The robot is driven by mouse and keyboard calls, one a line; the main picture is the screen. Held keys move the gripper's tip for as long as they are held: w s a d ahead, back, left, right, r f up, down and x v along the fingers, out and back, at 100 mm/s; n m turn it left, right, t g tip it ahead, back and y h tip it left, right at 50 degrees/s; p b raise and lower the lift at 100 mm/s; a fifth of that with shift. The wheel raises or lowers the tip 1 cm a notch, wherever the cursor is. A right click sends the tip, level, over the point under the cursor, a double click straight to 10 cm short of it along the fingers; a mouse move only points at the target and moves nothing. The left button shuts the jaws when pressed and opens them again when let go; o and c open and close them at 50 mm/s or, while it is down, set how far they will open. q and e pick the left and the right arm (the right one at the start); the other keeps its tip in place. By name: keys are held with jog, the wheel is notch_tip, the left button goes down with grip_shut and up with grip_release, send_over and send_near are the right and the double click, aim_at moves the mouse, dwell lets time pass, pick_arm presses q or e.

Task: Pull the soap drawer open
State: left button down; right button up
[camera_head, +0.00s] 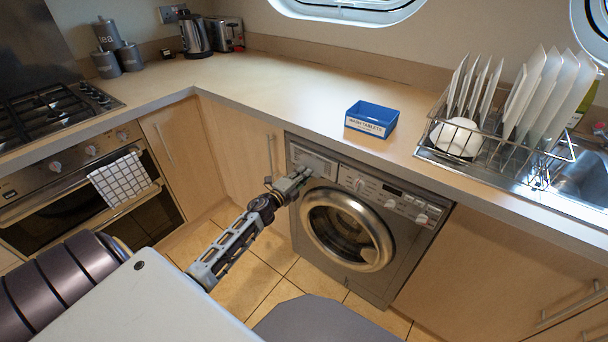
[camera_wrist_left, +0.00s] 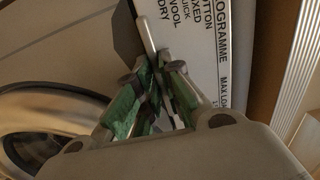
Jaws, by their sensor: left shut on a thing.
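The soap drawer (camera_head: 316,157) is at the upper left of the grey washing machine (camera_head: 412,225), under the worktop. Its front with a white printed label (camera_wrist_left: 195,40) shows in the left wrist view. My left gripper (camera_head: 301,174) is at the drawer front, its fingers close together on the drawer's grip. In the left wrist view, the green-padded fingers (camera_wrist_left: 160,88) meet at the lower end of a pale strip (camera_wrist_left: 146,32) on the drawer front. The fingers hide the exact contact. The drawer looks about flush; a small gap cannot be told. My right gripper is not in view.
The round washer door (camera_head: 347,230) is shut, just below and right of my left gripper. A blue wash tablets box (camera_head: 371,118) stands on the worktop above. A wooden cupboard (camera_head: 236,145) adjoins on the left. Tiled floor (camera_head: 240,283) is free before the washer.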

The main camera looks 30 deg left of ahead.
pick_arm(q)
jog(key=s+a+p, duration=0.1)
jog(key=s+p, duration=0.1)
jog(key=s, duration=1.2)
jog(key=shift+s+p, duration=0.35)
jog(key=shift+p, duration=0.05)
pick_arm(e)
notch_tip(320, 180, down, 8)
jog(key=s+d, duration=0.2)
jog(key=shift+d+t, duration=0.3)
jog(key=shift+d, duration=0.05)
pick_arm(q)
jog(key=c, duration=1.6)
grip_release()
jog(key=shift+o, duration=0.2)
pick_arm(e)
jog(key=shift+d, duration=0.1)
pick_arm(q)
jog(key=shift+s, duration=0.1)
